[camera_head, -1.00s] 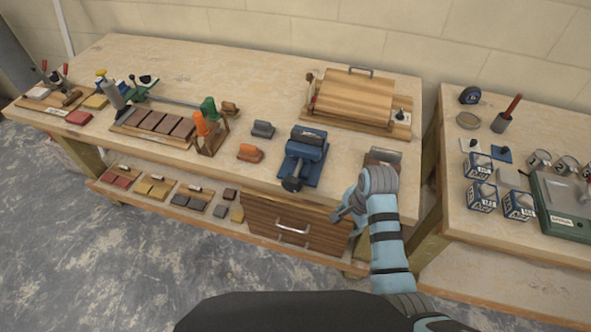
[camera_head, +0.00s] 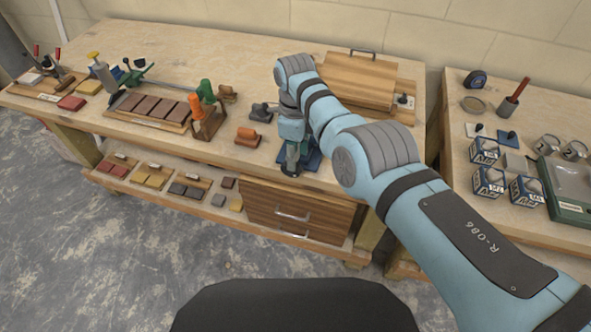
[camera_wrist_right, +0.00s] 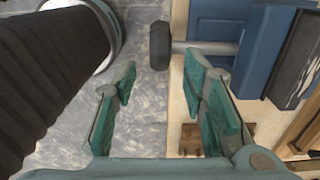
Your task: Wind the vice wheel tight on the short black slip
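The blue vice (camera_head: 312,162) stands at the front edge of the main bench, mostly hidden behind my right arm in the head view. In the right wrist view the vice body (camera_wrist_right: 250,40) is at upper right. Its dark wheel (camera_wrist_right: 159,45) sits on a grey shaft over the floor side. My right gripper (camera_wrist_right: 160,78) is open, with the wheel just beyond its fingertips and roughly between them. In the head view the gripper (camera_head: 291,160) points down at the vice front. A dark strip (camera_wrist_right: 297,62) lies against the blue body; I cannot tell if it is the slip or a jaw.
A drawer unit (camera_head: 290,212) and trays of coloured slips (camera_head: 186,191) are on the shelf below.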

